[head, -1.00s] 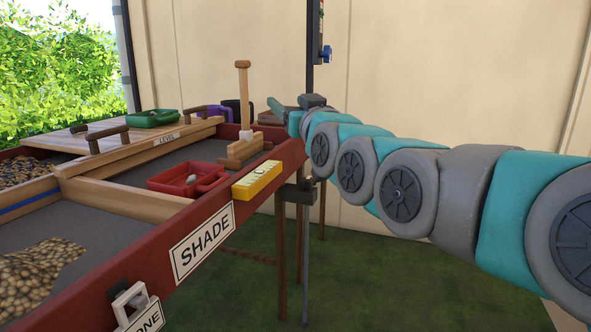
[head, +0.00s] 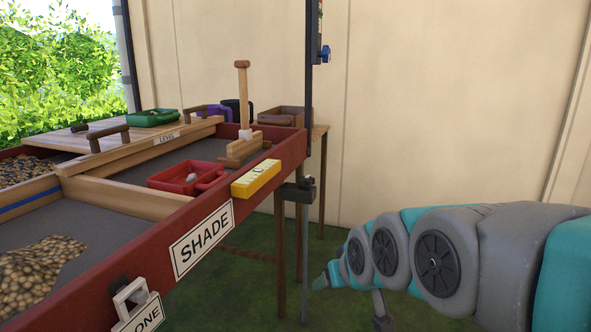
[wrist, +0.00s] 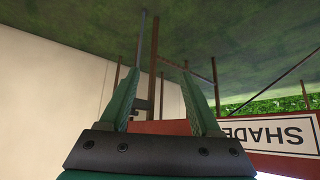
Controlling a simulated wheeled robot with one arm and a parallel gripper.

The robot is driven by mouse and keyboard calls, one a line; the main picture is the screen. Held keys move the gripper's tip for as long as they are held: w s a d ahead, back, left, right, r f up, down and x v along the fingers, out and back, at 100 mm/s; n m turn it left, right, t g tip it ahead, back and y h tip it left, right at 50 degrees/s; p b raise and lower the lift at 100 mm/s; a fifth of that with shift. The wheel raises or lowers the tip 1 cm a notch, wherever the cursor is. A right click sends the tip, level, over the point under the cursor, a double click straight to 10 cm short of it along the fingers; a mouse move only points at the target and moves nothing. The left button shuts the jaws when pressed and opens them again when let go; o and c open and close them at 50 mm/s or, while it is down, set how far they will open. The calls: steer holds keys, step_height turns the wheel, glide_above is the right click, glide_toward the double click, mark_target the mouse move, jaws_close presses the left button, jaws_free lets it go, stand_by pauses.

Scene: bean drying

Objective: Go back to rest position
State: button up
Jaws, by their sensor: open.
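My arm reaches in from the right of the head view, low beside the drying table and over the green floor. In the wrist view, my gripper (wrist: 160,100) has its two green fingers spread apart with nothing between them. Past the fingers are the floor, thin posts and table legs, and the red table side with the SHADE sign (wrist: 275,133), which appears upside down. In the head view the gripper's fingertips are hard to make out at the lower end of the arm.
The floor at right is clear.

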steer(key=s+d+f+m+g, duration=0.1)
steer(key=s+d+f+g, duration=0.1)
steer(key=s, duration=0.6)
steer(key=s+d+f+m+g+h, duration=0.1)
steer(key=s+d+f+g, duration=0.2)
steer(key=s+f, duration=0.3)
steer(key=s+d+f+m+g+h, duration=0.1)
steer(key=s+f+g, duration=0.3)
steer(key=s, duration=0.8)
steer(key=shift+s+d, duration=0.15)
steer(key=shift+d, duration=0.75)
